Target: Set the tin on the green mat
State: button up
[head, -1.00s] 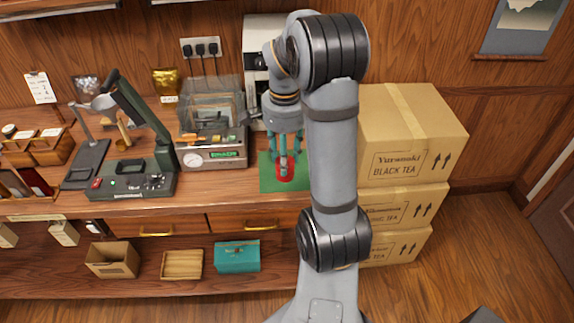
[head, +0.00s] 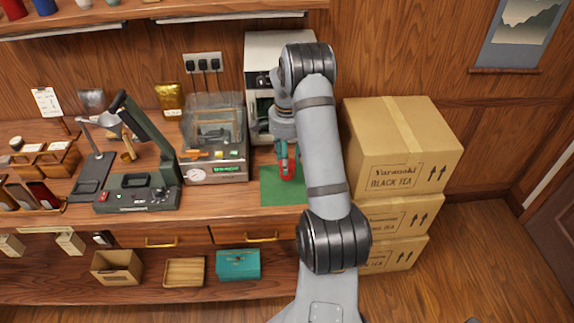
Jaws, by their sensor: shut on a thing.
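The red tin (head: 287,172) is between the fingers of my gripper (head: 287,164), which is shut on it. The tin is seen over the back part of the green mat (head: 281,196), near the machine behind. I cannot tell whether its base touches the mat or hangs just above it. The mat lies on the wooden counter near its front edge, and my arm hides its right side. The front part of the mat is bare.
A white machine (head: 262,98) stands behind the mat. A clear-lidded device with a gauge (head: 215,163) stands to its left. Stacked cardboard tea boxes (head: 400,150) stand to the right of my arm. A green press-like device (head: 140,190) is farther left.

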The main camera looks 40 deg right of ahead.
notch_tip(320, 180, down, 3)
jog(key=shift+f+p, duration=0.15)
jog(key=shift+p, duration=0.5)
jog(key=shift+f, duration=0.15)
jog(key=shift+a, duration=0.1)
jog(key=shift+f+b, duration=0.2)
jog(key=shift+b, duration=0.15)
jog(key=o, duration=1.2)
jog(key=shift+c, duration=0.2)
notch_tip(320, 180, up, 12)
jog(key=shift+r+b, duration=0.25)
jog(key=shift+b, duration=0.35)
